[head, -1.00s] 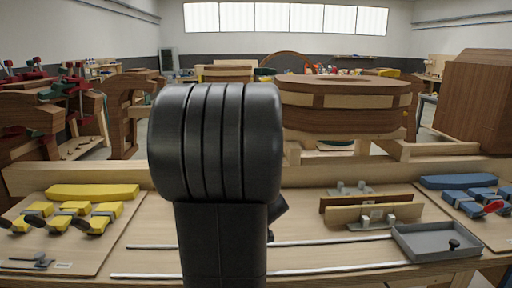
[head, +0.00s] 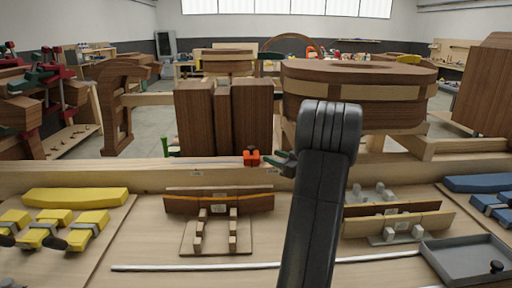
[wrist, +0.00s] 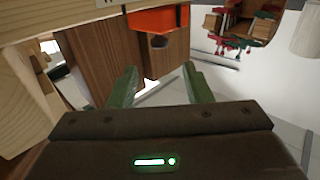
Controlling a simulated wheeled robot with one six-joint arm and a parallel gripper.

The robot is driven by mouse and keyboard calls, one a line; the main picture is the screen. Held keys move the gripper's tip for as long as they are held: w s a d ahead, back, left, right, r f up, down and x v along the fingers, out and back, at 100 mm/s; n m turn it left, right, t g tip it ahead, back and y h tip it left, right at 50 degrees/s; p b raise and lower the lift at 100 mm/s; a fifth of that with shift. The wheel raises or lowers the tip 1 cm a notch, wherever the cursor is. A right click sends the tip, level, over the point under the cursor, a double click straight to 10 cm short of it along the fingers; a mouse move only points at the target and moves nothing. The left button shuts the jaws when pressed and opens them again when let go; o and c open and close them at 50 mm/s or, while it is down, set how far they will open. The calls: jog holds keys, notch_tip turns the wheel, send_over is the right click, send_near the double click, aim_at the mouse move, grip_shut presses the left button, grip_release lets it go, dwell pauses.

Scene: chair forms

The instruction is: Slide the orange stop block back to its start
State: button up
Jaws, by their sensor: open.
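The orange stop block (head: 251,156) sits on the long wooden beam (head: 120,176) at the back of the bench, with a dark knob or hole on it. My gripper (head: 283,161) is just to its right in the head view, its green fingers small and partly hidden by my arm. In the wrist view the orange block (wrist: 158,20) shows beyond the fingertips of my open gripper (wrist: 160,75). Nothing is between the fingers, and I see a gap between them and the block.
Tall dark wooden blocks (head: 225,116) stand behind the beam. A curved wooden strip on pegs (head: 218,203) sits in front of it. Yellow clamps (head: 75,215) lie left, a grey tray (head: 468,262) right. A metal rail (head: 190,266) crosses the bench front.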

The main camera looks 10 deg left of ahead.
aim_at(254, 149)
jog(key=p+x, duration=0.2)
jog(key=x, duration=0.9)
jog(key=shift+w+a, duration=0.2)
jog(key=shift+a, duration=0.05)
jog(key=shift+c, duration=0.5)
grip_shut()
